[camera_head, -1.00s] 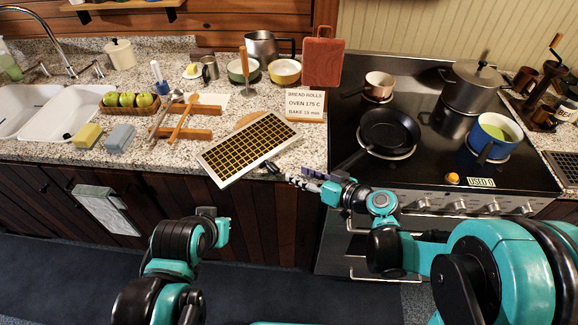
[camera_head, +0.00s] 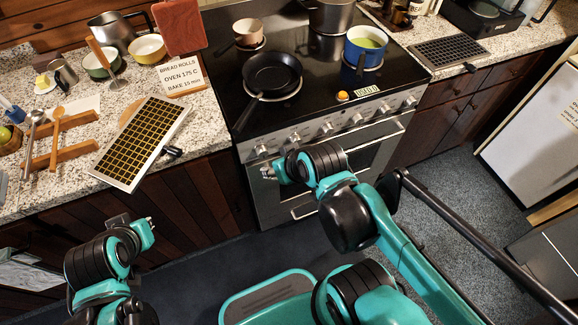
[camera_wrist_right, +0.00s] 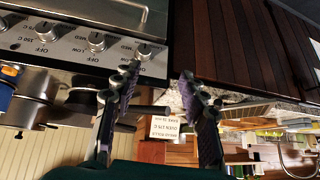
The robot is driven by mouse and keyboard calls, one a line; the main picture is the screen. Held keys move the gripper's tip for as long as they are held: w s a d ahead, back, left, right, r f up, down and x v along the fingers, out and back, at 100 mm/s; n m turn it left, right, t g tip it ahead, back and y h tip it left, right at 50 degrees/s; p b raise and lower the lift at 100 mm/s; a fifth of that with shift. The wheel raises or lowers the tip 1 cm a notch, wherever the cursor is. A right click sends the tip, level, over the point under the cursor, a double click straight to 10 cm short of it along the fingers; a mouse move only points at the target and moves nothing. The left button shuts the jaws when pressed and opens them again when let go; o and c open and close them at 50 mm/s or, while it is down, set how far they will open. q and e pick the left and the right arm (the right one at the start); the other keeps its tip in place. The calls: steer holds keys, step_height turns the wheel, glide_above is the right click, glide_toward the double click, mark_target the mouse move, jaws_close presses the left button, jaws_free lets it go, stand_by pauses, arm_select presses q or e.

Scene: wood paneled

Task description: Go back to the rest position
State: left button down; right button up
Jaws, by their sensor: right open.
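My right gripper (camera_wrist_right: 160,85) is open and empty in the right wrist view, its two dark fingers spread apart. In the head view the end of my right arm (camera_head: 275,170) is in front of the oven, below the knobs. My left arm's end (camera_head: 143,232) is low at the left, in front of the wooden cabinets; its fingers are too small to tell open from shut. The gridded tray (camera_head: 140,143) lies tilted over the front counter edge, clear of both grippers.
The stove (camera_head: 318,88) holds a black pan (camera_head: 272,75), a blue pot (camera_head: 366,46) and other pots. A recipe sign (camera_head: 182,74) stands on the counter. A small dark object (camera_head: 172,151) is at the counter edge beside the tray.

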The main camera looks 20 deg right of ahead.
steer(key=shift+s+d+r+m+h, duration=0.15)
steer(key=shift+s+d+h, duration=0.15)
steer(key=shift+s+d, duration=0.25)
steer(key=shift+s+d+m+h, duration=0.15)
steer(key=shift+s+d+h, duration=0.15)
steer(key=shift+d, duration=0.3)
